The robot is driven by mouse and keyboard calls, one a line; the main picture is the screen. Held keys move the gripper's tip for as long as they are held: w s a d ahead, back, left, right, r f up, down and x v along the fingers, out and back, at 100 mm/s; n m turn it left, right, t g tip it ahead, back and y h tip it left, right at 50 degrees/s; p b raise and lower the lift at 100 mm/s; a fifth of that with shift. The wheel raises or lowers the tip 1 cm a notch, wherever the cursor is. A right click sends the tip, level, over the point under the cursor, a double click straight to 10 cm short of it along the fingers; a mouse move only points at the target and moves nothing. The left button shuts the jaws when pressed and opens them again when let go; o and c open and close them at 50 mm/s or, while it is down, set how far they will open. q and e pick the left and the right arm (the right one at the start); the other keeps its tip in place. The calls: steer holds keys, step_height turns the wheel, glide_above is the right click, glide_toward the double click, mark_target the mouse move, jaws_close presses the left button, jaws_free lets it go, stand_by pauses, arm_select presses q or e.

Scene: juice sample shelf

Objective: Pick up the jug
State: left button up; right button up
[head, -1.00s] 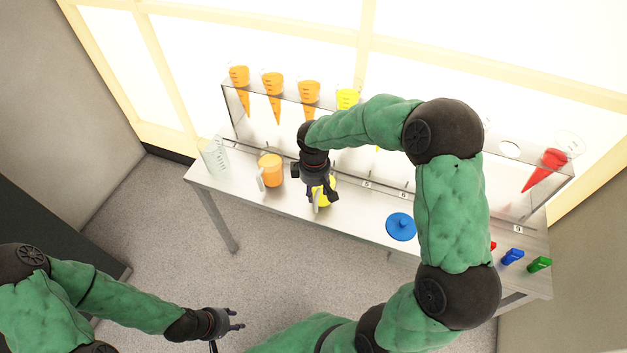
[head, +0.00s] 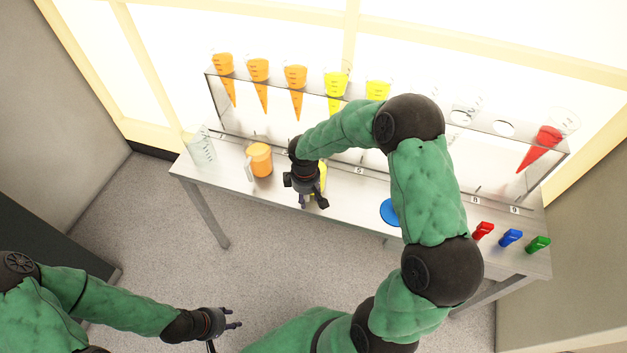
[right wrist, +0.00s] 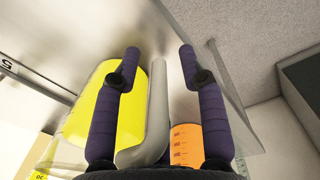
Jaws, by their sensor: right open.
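A yellow-filled jug (head: 323,178) stands on the bench, partly hidden behind my right gripper (head: 314,204) in the head view. In the right wrist view, the yellow jug (right wrist: 105,110) shows behind the left finger. Its grey handle (right wrist: 157,105) runs between the two spread fingers of my right gripper (right wrist: 158,55), with gaps at their tips. An orange-filled jug (head: 260,161) stands to the left on the bench and also shows beyond the handle in the wrist view (right wrist: 187,146). My left gripper (head: 236,318) is empty, away from the bench, fingers apart.
A clear empty vessel (head: 201,148) stands at the bench's left end. A rack (head: 222,106) of orange, yellow and red cones runs along the back. A blue round lid-like object (head: 388,211) lies right of the jug. Red, blue and green small objects (head: 510,238) sit at right.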

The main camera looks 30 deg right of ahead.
jaws_close()
steer(key=shift+r, duration=0.1)
